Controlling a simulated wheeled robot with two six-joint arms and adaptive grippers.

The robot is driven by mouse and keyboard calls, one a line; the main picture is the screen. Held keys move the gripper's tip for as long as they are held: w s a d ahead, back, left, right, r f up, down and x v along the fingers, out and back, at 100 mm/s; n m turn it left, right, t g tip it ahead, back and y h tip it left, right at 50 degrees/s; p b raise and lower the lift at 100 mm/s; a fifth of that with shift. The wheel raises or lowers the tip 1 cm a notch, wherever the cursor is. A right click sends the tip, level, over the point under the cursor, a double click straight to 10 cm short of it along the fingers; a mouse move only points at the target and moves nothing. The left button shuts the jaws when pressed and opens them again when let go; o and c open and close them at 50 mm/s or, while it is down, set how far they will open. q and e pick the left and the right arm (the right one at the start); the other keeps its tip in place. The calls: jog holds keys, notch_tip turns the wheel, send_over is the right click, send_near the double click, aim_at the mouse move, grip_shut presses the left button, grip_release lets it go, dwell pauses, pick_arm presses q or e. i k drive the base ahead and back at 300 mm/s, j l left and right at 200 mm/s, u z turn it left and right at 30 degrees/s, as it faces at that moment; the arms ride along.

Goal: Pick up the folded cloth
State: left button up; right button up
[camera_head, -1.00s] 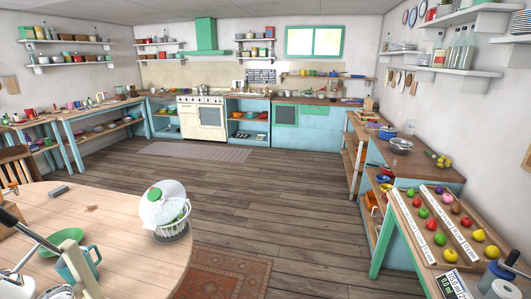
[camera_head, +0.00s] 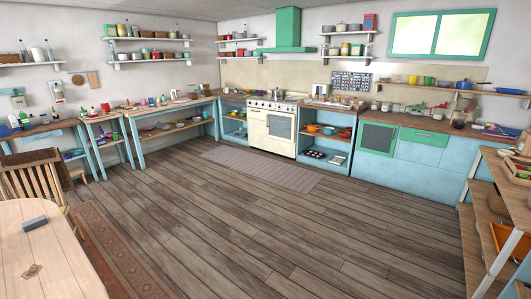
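I cannot make out a folded cloth for certain in the head view. A small grey block-like item (camera_head: 34,223) lies on the round wooden table (camera_head: 45,262) at the lower left; I cannot tell whether it is cloth. Neither of my grippers is in view.
The plank floor (camera_head: 280,225) is wide and clear ahead. A striped mat (camera_head: 262,170) lies before the cream stove (camera_head: 270,130). A wooden chair (camera_head: 28,185) and a patterned rug (camera_head: 112,255) are at left. An open wooden shelf unit (camera_head: 481,232) stands at right.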

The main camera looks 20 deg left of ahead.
aim_at(30, 225)
jog(key=i+j+u, duration=0.3)
jog(key=i+u, duration=0.15)
jog(key=i, duration=0.15)
jog(key=i+u, duration=0.5)
jog(key=i+l+u, duration=0.15)
jog(key=i+u, duration=0.3)
jog(key=i, duration=0.25)
jog(key=i+l+u, duration=0.5)
jog(key=i+j+u, duration=0.1)
jog(key=i+u, duration=0.85)
jog(key=i+l+u, duration=0.25)
jog(key=u, duration=0.25)
jog(key=i+l+u, duration=0.7)
jog(key=l+u, duration=0.25)
jog(key=i+l+u, duration=0.2)
jog(key=l+u, duration=0.3)
